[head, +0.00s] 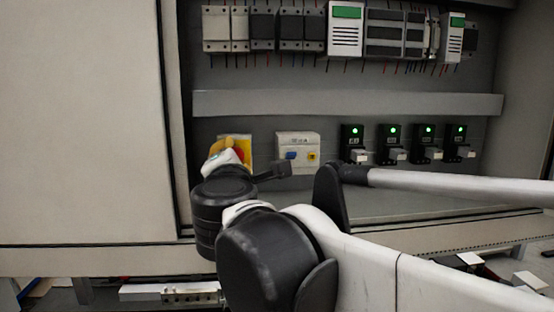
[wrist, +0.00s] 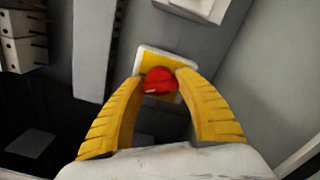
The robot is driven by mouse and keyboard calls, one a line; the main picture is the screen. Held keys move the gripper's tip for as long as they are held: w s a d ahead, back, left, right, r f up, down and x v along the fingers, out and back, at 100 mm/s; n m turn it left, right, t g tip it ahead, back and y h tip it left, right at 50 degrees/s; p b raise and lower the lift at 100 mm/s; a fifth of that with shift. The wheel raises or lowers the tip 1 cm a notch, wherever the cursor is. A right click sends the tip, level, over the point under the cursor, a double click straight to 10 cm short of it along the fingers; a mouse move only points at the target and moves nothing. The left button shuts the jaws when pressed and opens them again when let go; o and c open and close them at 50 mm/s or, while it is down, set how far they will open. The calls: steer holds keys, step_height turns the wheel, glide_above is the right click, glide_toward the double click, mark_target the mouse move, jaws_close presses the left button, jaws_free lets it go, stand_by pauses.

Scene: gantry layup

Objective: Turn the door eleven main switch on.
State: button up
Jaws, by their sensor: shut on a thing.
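The main switch is a red knob (wrist: 160,81) on a yellow plate with a pale border (wrist: 150,59). In the wrist view my gripper (wrist: 160,82) has its two yellow fingers on either side of the red knob, shut on it. In the head view the yellow plate (head: 245,144) is on the back wall of the open cabinet at left, with a bit of the red knob (head: 240,155) showing. My gripper's yellow finger (head: 220,145) is in front of it, and my wrist hides the lower part. The knob's on or off marking cannot be read.
Right of the switch is a pale box with a blue part (head: 297,140), then several black units with green lights (head: 391,133). A grey duct (head: 346,103) and a row of modules (head: 345,30) are above. A large pale door panel (head: 80,120) stands at left.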

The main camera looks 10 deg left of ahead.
steer(key=m, duration=0.5)
steer(key=shift+m, duration=0.3)
stand_by(0.4)
steer(key=o, duration=1.2)
steer(key=v, duration=1.2)
